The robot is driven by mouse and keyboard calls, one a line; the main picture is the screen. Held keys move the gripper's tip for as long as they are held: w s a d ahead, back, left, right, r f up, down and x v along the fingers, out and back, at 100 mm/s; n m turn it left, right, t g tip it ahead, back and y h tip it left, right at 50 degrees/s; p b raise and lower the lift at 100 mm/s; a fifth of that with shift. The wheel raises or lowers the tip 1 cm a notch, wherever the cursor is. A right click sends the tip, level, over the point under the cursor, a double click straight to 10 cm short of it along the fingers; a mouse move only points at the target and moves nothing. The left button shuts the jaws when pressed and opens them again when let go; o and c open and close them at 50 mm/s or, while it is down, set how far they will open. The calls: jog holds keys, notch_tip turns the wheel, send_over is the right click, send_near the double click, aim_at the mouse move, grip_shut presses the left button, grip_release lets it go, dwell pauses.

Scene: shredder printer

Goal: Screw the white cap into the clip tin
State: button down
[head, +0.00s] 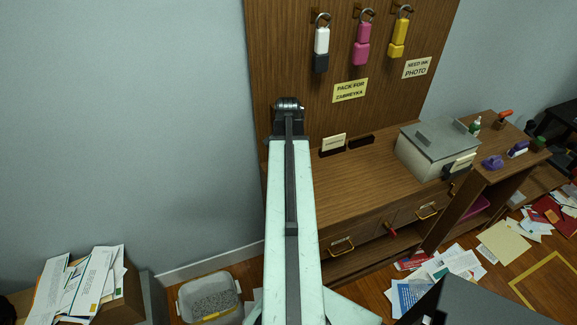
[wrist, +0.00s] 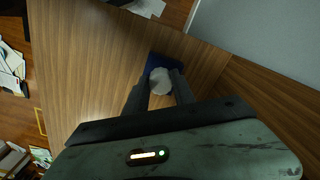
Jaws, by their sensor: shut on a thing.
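The white cap (wrist: 159,84) is round and pale and sits between the fingertips of my gripper (wrist: 162,79) in the wrist view. The gripper is shut on it. A dark blue thing (wrist: 158,61), which looks like the clip tin, shows just behind and around the cap's far side. The cap overlaps it in the picture, so I cannot tell whether they touch, and much of the blue thing is hidden. In the head view my arm covers the middle, and the gripper, cap and tin do not show.
The wooden desk (head: 361,192) carries a grey box (head: 423,150) at its right. Padlock-like items (head: 361,45) hang on the back panel. Papers (head: 455,264) litter the floor at right. A white thing (wrist: 12,65) shows at the wrist view's left.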

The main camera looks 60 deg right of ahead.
jog(key=shift+m, duration=0.9)
jog(key=shift+m, duration=1)
jog(key=c, duration=1)
grip_release()
jog(key=shift+o, duration=0.5)
jog(key=shift+o, duration=1.2)
